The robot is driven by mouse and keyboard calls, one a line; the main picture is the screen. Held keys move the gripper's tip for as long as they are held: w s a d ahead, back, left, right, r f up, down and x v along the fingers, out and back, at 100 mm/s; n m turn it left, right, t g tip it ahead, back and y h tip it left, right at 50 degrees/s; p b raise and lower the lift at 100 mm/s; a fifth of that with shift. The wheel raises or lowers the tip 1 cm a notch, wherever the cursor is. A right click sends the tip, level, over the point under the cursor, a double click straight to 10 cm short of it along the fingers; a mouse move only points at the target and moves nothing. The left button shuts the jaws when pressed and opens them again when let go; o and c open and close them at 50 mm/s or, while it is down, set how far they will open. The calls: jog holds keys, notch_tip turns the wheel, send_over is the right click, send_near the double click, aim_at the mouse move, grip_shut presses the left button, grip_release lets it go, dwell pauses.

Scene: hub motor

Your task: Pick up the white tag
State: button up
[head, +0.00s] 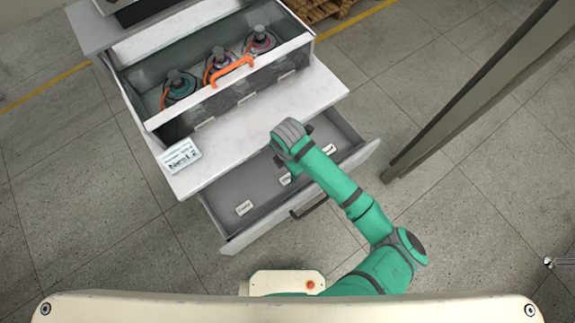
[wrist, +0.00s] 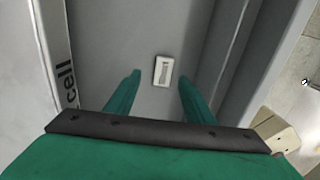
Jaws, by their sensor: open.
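A small white tag (wrist: 162,71) with a grey marking lies on the grey drawer floor in the wrist view. My gripper (wrist: 159,79) is open and empty, its two green fingers pointing down toward the drawer. The tag shows in the gap between the fingertips, apart from both. In the head view, white tags lie in the open drawer at its left (head: 244,207), middle (head: 285,179) and right (head: 329,150). I cannot tell which of these the wrist view shows. My fingers are mostly hidden in the head view.
The open drawer (head: 222,211) has raised walls and a dark front handle (head: 309,208). Above it is a white worktop (head: 228,140) with a "Nest 2" sign (head: 179,155). A post (head: 470,100) stands right.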

aim_at(289, 177)
jog(key=shift+s+d+f, duration=0.1)
jog(key=shift+s+f, duration=0.05)
jog(key=shift+f, duration=1.2)
jog(key=shift+s+d+f, duration=0.1)
jog(key=shift+s+f, duration=0.05)
jog(key=shift+f, duration=1.2)
jog(key=shift+c, duration=0.2)
jog(key=c, duration=1.1)
jog(key=shift+o, duration=0.2)
